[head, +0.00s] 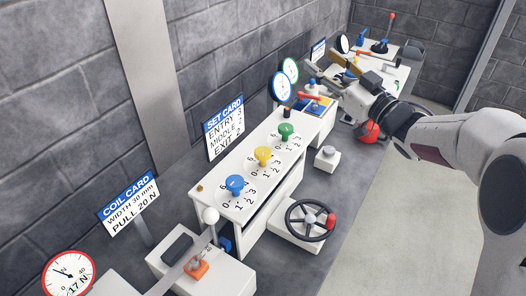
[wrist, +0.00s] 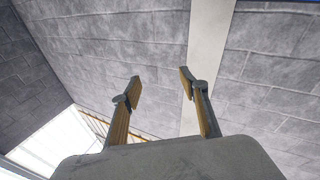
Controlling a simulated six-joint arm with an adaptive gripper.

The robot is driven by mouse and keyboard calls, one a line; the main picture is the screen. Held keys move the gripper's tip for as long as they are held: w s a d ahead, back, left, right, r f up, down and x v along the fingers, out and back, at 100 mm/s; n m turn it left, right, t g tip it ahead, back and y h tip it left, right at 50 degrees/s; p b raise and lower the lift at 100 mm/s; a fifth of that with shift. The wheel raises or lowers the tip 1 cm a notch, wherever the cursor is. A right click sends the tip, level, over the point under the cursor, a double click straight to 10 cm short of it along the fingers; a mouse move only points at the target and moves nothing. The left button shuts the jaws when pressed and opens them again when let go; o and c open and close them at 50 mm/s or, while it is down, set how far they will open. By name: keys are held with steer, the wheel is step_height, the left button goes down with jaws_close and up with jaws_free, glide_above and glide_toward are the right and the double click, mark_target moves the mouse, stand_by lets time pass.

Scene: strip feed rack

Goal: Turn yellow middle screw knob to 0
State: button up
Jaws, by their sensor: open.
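The yellow screw knob (head: 263,155) stands in the middle of a row of three on the white cabinet's top. A ring of printed numbers surrounds its base; its exact setting is too small to read. The blue knob (head: 235,185) is nearer and the green knob (head: 286,132) farther along the row. My gripper (head: 342,72) is well beyond the row, away from the yellow knob. In the wrist view my gripper (wrist: 158,82) is open and empty, its two fingers apart, facing a grey block wall. No knob shows in the wrist view.
The set card (head: 225,128) stands behind the knobs and reads ENTRY 3, MIDDLE 2, EXIT, with the last figure unclear. A black handwheel (head: 292,222) projects in front of the cabinet (head: 212,195). A white-balled lever (head: 210,216) stands at the near end. Round dials stand beyond the green knob.

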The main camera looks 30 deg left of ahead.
steer(key=s+a+f+n+g+y, duration=0.2)
steer(key=s+a+f+n+g, duration=0.15)
steer(key=g, duration=0.25)
steer(key=n+g+h, duration=0.5)
steer(key=n+g, duration=0.2)
steer(key=g, duration=0.6)
glide_toward(263, 151)
steer(key=x, duration=0.2)
steer(key=shift+a+f, duration=0.1)
steer(key=shift+s+a, duration=0.1)
steer(key=shift+a, duration=0.05)
steer(key=shift+x, duration=3.75)
steer(key=shift+f, duration=0.1)
steer(key=c, duration=1.1)
